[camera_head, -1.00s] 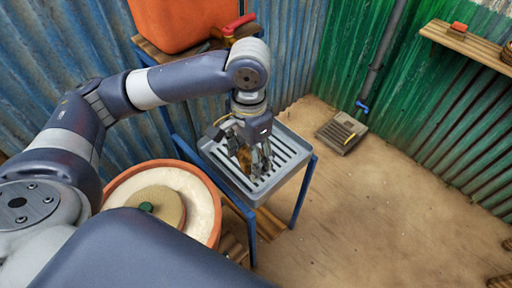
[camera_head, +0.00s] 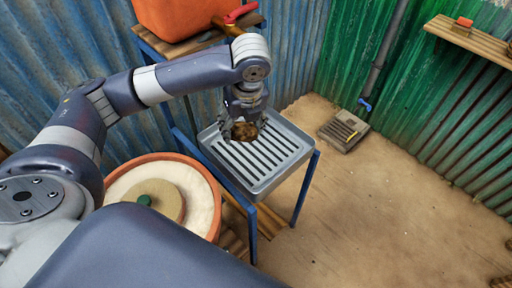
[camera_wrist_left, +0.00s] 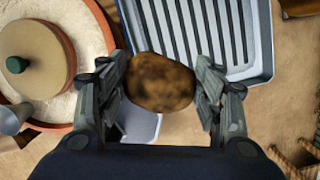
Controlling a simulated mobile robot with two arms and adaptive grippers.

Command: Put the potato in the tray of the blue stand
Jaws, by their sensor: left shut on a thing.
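The potato (camera_head: 244,131) is brown and mottled; it also shows in the left wrist view (camera_wrist_left: 160,83), between the two fingers. My left gripper (camera_head: 245,130) is shut on it, over the back left part of the tray. The grey slatted tray (camera_head: 262,183) sits on the blue stand (camera_head: 252,228) and also shows at the top of the left wrist view (camera_wrist_left: 247,75). I cannot tell whether the potato touches the slats. My right gripper is not in view.
An orange container (camera_head: 180,15) with a red-handled tap (camera_head: 240,13) stands behind the tray. A terracotta-rimmed tub (camera_head: 208,178) with a round lid (camera_head: 160,199) is at left. A grey block (camera_head: 343,131) lies on the floor. Floor at right is mostly clear.

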